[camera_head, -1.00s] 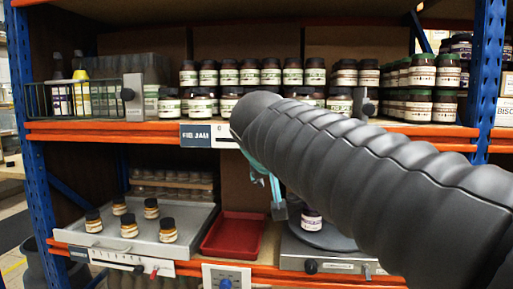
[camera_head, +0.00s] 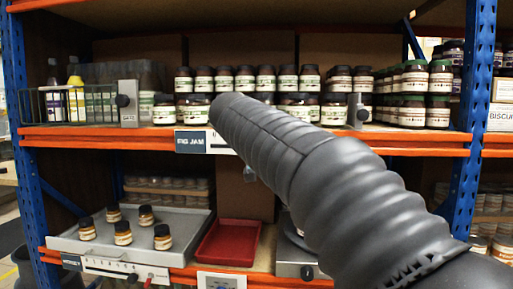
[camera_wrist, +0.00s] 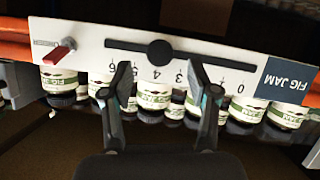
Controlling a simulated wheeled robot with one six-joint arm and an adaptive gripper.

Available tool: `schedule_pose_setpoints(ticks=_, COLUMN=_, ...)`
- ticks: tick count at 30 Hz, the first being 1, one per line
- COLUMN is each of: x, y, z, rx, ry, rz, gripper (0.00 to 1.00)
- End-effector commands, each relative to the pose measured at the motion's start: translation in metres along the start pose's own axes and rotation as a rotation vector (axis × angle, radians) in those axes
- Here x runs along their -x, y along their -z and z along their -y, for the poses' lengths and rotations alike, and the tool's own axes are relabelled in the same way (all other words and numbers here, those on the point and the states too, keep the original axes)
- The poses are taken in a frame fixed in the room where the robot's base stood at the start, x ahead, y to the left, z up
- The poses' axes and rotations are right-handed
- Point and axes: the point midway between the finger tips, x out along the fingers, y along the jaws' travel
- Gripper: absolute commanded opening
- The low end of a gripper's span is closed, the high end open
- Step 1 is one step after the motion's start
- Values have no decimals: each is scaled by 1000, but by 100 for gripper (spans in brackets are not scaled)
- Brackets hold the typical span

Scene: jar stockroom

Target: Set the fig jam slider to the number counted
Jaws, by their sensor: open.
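The fig jam slider panel (camera_wrist: 185,62) is a white strip with a dark slot, upside down in the wrist view. Its round black knob (camera_wrist: 160,52) sits near the middle of the slot, by the numerals 4 and 5. My gripper (camera_wrist: 160,66) is open, its fingertips apart at the panel's numbered edge, either side of the knob in the picture. I cannot tell whether they touch the panel. The fingers hide some numerals. The FIG JAM label (camera_head: 191,141) shows in the head view, where my arm hides the gripper and most of the panel. Fig jam jars (camera_head: 245,78) stand in rows above.
A red lever (camera_wrist: 62,51) sits at the panel's left end in the wrist view. Below are a grey tray (camera_head: 185,222) with several honey-coloured jars and a red bin (camera_head: 228,243). Orange shelf beams (camera_head: 400,150) and a blue post (camera_head: 472,110) frame the space.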

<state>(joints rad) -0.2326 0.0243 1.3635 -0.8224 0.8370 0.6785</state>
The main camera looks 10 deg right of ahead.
Motion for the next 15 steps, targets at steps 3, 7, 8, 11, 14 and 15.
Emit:
schedule_pose_setpoints(ticks=3, x=-20, y=0, z=-1, rx=0, ry=-2, rz=1, gripper=60)
schedule_pose_setpoints(ticks=7, x=-35, y=0, z=0, rx=0, ry=-1, rz=1, gripper=60)
schedule_pose_setpoints(ticks=8, x=-38, y=0, z=0, rx=-1, ry=-1, rz=1, gripper=60)
schedule_pose_setpoints(ticks=11, x=-44, y=0, z=0, rx=-1, ry=0, rz=1, gripper=60)
schedule_pose_setpoints(ticks=14, x=-46, y=0, z=0, rx=-1, ry=0, rz=1, gripper=60)
schedule_pose_setpoints(ticks=15, x=-47, y=0, z=0, rx=-1, ry=0, rz=1, gripper=60)
